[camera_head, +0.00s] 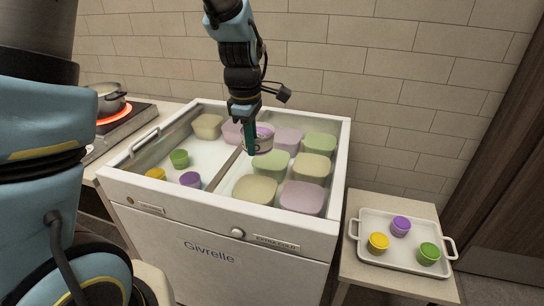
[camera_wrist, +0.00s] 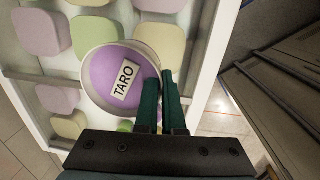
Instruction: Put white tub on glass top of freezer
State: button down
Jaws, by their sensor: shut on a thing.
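The white tub (camera_wrist: 112,45) holds a purple fill with a label reading TARO. My gripper (camera_head: 250,150) is shut on the tub's wall at its rim. In the head view the tub (camera_head: 265,132) is partly hidden behind the fingers, above the middle of the freezer (camera_head: 270,222). In the wrist view the gripper (camera_wrist: 162,95) pinches the tub's right side. The freezer's left half (camera_head: 212,160) looks pale and glazed, with a handle at its left edge. I cannot tell exactly where the glass ends.
Several pastel blocks (camera_head: 255,188) fill the freezer's right half. Green (camera_head: 179,159), yellow (camera_head: 155,174) and purple (camera_head: 190,180) cups show in the left half. A tray (camera_head: 372,226) with three cups stands on the right table. A pot (camera_head: 108,102) sits by a glowing burner at left.

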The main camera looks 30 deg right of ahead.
aim_at(255, 181)
notch_tip(255, 181, down, 8)
jog(key=shift+r+p, duration=0.15)
jog(key=shift+p, duration=0.4)
jog(key=shift+f, duration=0.25)
jog(key=c, duration=1)
grip_release()
jog(key=shift+c, duration=0.2)
